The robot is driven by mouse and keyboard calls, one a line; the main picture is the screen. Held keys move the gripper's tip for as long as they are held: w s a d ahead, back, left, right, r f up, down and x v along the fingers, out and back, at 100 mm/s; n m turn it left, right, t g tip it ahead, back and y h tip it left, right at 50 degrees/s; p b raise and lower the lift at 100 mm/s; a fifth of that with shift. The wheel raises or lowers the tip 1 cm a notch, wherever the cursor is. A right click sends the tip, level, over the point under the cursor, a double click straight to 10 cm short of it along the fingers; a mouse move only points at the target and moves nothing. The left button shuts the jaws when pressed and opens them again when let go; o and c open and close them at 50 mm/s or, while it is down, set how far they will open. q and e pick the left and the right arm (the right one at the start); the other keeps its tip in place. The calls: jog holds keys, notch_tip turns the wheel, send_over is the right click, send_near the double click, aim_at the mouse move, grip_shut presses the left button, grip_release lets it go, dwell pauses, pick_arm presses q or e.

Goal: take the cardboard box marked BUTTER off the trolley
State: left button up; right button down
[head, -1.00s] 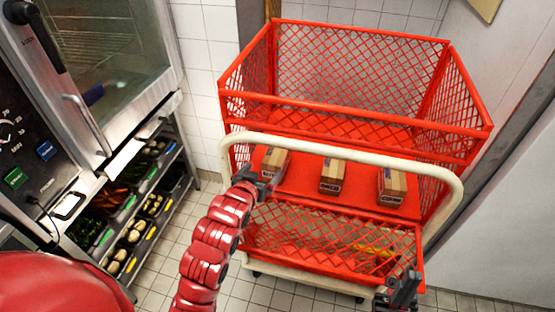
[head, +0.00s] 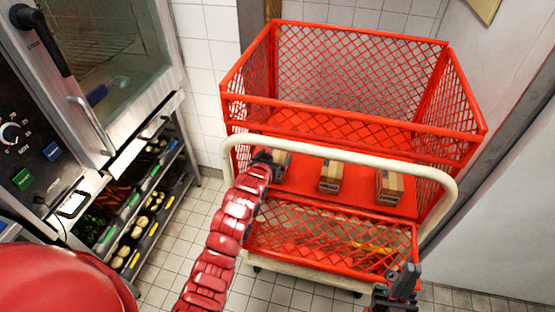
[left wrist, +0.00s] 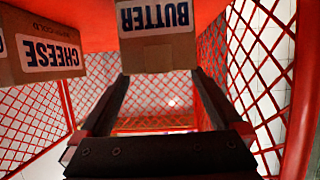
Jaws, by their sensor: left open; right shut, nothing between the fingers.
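The cardboard box marked BUTTER (left wrist: 157,40) shows upside down in the left wrist view, straight ahead of my left gripper (left wrist: 160,85). The fingers are open and the box's near face lies at or just beyond their tips; I cannot tell if they touch it. In the head view it is the leftmost box (head: 284,162) on the trolley (head: 300,191), partly hidden by my left gripper (head: 266,157). My right gripper (head: 402,284) is shut and empty, low at the trolley's front right.
A CHEESE box (left wrist: 40,50) stands beside the BUTTER box; it is the middle box (head: 331,176) in the head view. A third box (head: 390,187) stands further right. A cream handle bar (head: 340,153) and red mesh walls surround the shelf. An oven (head: 110,70) stands left.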

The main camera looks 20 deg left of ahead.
aim_at(277, 152)
pick_arm(q)
jog(key=shift+p+x, duration=0.6)
jog(key=shift+x, duration=1.5)
grip_shut()
